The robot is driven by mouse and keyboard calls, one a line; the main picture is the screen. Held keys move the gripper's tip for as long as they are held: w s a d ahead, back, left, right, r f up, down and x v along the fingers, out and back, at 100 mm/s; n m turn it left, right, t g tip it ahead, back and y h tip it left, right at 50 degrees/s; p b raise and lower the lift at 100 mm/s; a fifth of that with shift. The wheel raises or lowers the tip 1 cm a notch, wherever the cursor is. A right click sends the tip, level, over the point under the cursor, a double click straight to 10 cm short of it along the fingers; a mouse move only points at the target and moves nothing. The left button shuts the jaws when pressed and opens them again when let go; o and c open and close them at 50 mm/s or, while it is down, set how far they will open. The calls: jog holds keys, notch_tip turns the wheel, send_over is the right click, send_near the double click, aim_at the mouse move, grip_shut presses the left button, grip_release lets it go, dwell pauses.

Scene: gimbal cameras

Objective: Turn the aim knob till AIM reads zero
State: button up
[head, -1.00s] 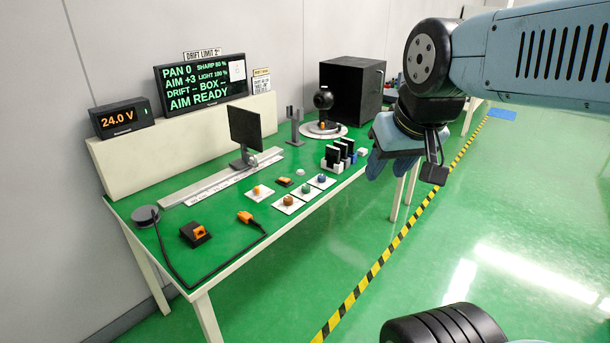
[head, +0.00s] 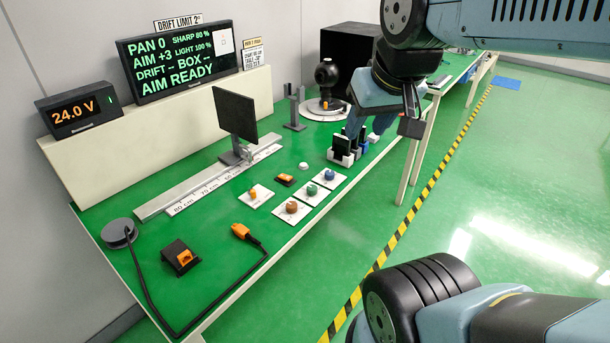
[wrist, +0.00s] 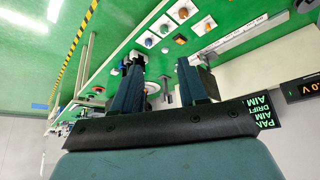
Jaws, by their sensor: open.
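Three round knobs stand on white plates near the front edge of the green bench: an orange-brown one (head: 292,207), a green one (head: 312,189) and a blue one (head: 329,174). Their labels are too small to read, so I cannot tell which is the aim knob. The screen (head: 180,62) reads AIM +3, PAN 0, AIM READY. My gripper (head: 366,128) is open and empty, above and to the right of the knobs in the head view, apart from them. In the wrist view, the blue knob (wrist: 149,42) shows beyond my open fingers (wrist: 160,82).
A holder with dark plates (head: 343,150) stands on the bench near my gripper. A dark panel (head: 237,116) stands on a scaled rail. A black ball-shaped device (head: 327,73) sits on a round base before a black box. A cable plug (head: 242,231) lies at the front left.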

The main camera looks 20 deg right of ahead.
jog(key=o, duration=0.3)
jog(key=shift+w, duration=0.35)
jog(key=shift+o, duration=0.4)
jog(key=w+f+m+g, duration=0.1)
jog(key=w+m, duration=0.1)
jog(key=w, duration=0.4)
jog(key=shift+w+a+f, duration=0.2)
jog(key=shift+w, duration=0.15)
jog(key=m+g, duration=0.5)
jog(key=m, duration=0.2)
send_over(312, 187)
notch_tip(312, 187, down, 21)
notch_tip(312, 187, down, 13)
jog(key=shift+f, duration=0.1)
jog(key=c, duration=1)
